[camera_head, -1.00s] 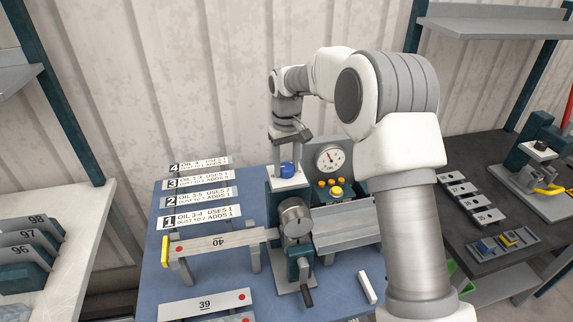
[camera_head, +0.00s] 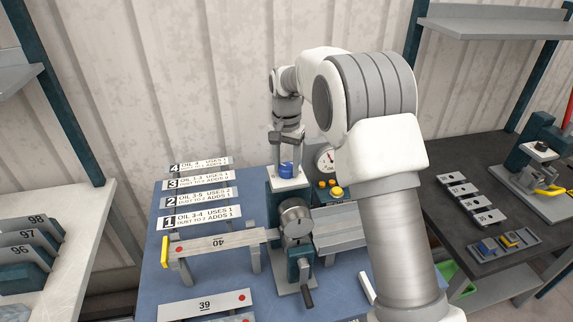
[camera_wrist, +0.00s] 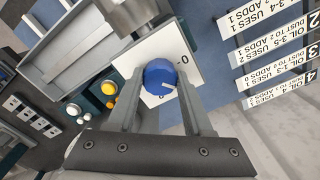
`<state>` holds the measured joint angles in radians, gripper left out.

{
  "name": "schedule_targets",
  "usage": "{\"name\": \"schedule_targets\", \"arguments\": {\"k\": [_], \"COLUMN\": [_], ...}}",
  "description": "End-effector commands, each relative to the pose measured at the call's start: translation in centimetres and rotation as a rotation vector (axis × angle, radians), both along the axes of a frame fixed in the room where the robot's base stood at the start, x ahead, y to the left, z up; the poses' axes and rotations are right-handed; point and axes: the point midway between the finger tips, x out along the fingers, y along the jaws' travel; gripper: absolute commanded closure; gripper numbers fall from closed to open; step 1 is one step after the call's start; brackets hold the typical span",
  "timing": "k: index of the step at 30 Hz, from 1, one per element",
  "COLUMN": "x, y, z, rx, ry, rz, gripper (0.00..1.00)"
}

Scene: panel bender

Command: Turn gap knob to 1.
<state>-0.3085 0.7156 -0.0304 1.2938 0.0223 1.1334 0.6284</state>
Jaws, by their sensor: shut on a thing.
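The blue gap knob (camera_head: 286,169) stands on a white dial plate (camera_head: 289,183) on top of the bender. In the wrist view the knob (camera_wrist: 160,74) has a white pointer line toward the lower right. A 0 mark shows on the plate (camera_wrist: 152,46) to its right; another mark below it is partly hidden. My gripper (camera_head: 286,160) points down over the knob. In the wrist view its two fingers (camera_wrist: 160,88) lie on either side of the knob, shut on it.
A round gauge (camera_head: 326,158), partly covered by my arm, and yellow buttons (camera_head: 336,191) stand right of the knob. A bar marked 40 (camera_head: 213,243) extends left at the front. Numbered label strips (camera_head: 202,196) lie to the left.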

Motion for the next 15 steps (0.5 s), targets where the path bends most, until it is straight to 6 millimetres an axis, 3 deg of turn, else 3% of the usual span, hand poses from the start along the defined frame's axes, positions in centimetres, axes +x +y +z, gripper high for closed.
{"name": "schedule_targets", "arguments": {"k": [15], "x": [0.09], "y": [0.07], "z": [0.13], "rx": [0.002], "ry": [-0.004], "rz": [-0.152], "gripper": [1.0]}}
